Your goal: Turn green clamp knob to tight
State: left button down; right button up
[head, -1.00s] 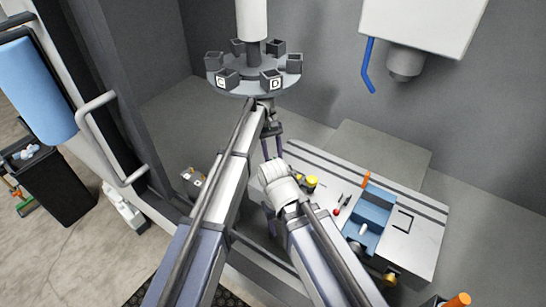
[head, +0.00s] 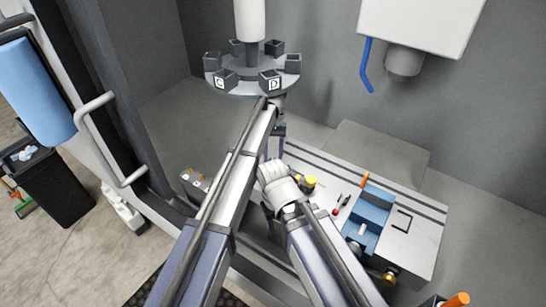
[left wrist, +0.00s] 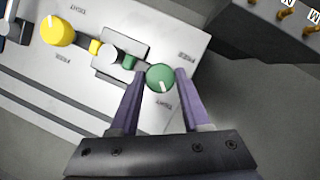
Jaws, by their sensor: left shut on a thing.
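The green clamp knob (left wrist: 160,78) is a round knob with a white pointer line toward its lower edge in the left wrist view. The line points toward a small upside-down label (left wrist: 165,104) that appears to read TIGHT. My left gripper (left wrist: 159,92) is shut on the green knob, one purple finger on each side. In the head view my left gripper (head: 274,148) is partly hidden behind my arm, and the green knob cannot be made out. My right arm's white wrist is close beside it, and hides whether the right gripper is open or shut.
A yellow knob (left wrist: 57,31) stands on the same white plate (left wrist: 40,85), also seen in the head view (head: 310,182). A blue vise-like block (head: 372,215) is on the right. A round carousel (head: 252,84) with lettered cubes hangs above. A peg box (head: 195,183) is left.

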pick_arm(q)
jog(key=shift+c, duration=1.8)
grip_release()
jog(key=shift+r, duration=0.1)
